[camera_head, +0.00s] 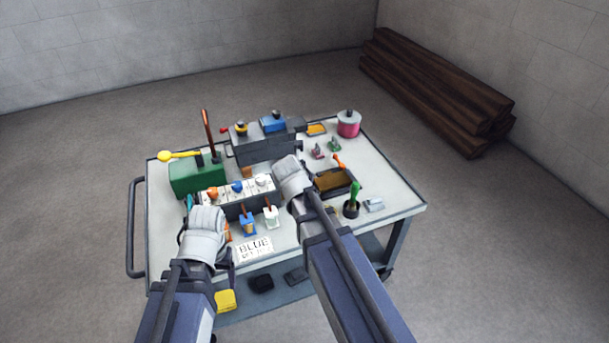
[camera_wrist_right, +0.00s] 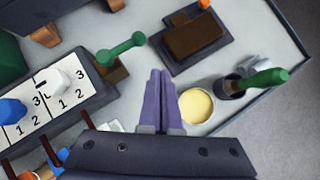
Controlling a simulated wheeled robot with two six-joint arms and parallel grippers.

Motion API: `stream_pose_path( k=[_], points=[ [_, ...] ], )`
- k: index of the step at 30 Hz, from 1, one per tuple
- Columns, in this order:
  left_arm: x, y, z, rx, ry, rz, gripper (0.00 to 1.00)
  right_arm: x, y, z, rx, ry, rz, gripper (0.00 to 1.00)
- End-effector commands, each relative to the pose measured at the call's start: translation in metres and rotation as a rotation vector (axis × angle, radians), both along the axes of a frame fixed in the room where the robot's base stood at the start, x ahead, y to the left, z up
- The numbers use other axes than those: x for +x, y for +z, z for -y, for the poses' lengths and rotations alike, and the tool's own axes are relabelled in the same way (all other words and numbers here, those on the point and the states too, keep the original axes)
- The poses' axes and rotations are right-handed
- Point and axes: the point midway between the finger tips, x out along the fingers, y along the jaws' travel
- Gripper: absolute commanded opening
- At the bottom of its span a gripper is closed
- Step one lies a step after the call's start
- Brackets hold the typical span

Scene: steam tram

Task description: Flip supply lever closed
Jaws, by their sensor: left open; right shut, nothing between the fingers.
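A green box (camera_head: 197,178) stands at the back left of the cart. A lever with a yellow knob (camera_head: 166,156) lies out to the left from it, and a red-brown lever (camera_head: 208,132) stands nearly upright at its right end. I cannot tell which is the supply lever. My left gripper (camera_head: 203,218) is open at the front left, in front of the box and apart from both levers; its fingers are partly hidden. My right gripper (camera_head: 290,172) is over the middle of the cart. Its purple fingers (camera_wrist_right: 165,105) are shut and empty in the right wrist view.
A numbered panel (camera_wrist_right: 36,118) with coloured knobs lies between the grippers. A dark grey block (camera_head: 262,148) stands behind it. A brown-filled tray (camera_head: 330,182), a cup with a green handle (camera_head: 352,205) and a pink canister (camera_head: 349,124) are to the right. Stacked timbers (camera_head: 440,90) lie by the wall.

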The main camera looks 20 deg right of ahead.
Motion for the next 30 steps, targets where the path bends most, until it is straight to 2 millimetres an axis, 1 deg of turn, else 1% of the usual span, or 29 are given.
stream_pose_path(
  k=[1,9,13,18,30],
  points=[
    [0.0,0.014,0.0,0.0,0.0,0.0,0.74,-0.007,0.014,0.001,0.0,0.0,0.0,0.0],
    [0.0,0.053,0.0,0.0,0.0,0.0,0.74,-0.038,0.053,0.002,0.0,0.0,0.0,0.0],
    [0.0,0.067,0.0,0.0,0.0,0.0,0.74,-0.05,0.067,0.002,0.0,0.0,0.0,0.0],
    [0.0,0.073,0.0,0.0,0.0,0.0,0.74,-0.057,0.073,0.002,0.0,0.0,0.0,0.0],
    [0.0,0.071,0.0,0.0,0.0,0.0,0.74,-0.056,0.071,0.002,0.0,0.0,0.0,0.0]
  ],
)
